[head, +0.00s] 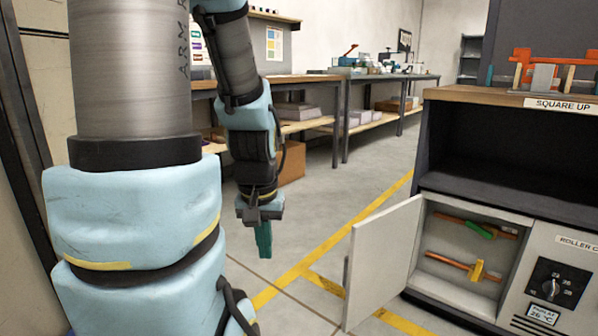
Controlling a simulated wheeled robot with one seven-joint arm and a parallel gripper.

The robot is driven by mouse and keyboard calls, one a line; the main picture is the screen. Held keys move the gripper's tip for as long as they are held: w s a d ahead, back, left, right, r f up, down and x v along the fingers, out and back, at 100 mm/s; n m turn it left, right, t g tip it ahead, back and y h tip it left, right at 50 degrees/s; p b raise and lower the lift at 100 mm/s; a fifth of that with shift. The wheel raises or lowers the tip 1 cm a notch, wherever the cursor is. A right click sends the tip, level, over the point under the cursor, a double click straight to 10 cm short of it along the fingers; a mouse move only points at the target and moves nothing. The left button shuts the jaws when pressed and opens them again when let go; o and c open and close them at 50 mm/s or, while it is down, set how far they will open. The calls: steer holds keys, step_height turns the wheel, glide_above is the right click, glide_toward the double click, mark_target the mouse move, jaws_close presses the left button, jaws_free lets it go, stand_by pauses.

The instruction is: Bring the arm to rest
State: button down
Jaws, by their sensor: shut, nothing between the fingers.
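My gripper (264,238) hangs at the end of my arm, pointing down over the floor, left of the open cabinet door. Its teal fingers are shut with nothing between them. My arm's large blue and grey links fill the left of the head view and hide what is behind them. The gripper is apart from the cabinet and touches nothing that I can see.
A white cabinet door (382,262) stands open to the right. Inside the cabinet are a green-handled valve (478,230) and a yellow-handled valve (477,269) on copper pipes. A dial (552,281) is beside it. Benches (345,125) stand behind; the middle floor is clear.

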step_height(320, 180, up, 37)
steer(key=p, duration=3.5)
steer(key=shift+f+p, duration=0.2)
steer(key=shift+p, duration=0.15)
steer(key=shift+f, duration=0.1)
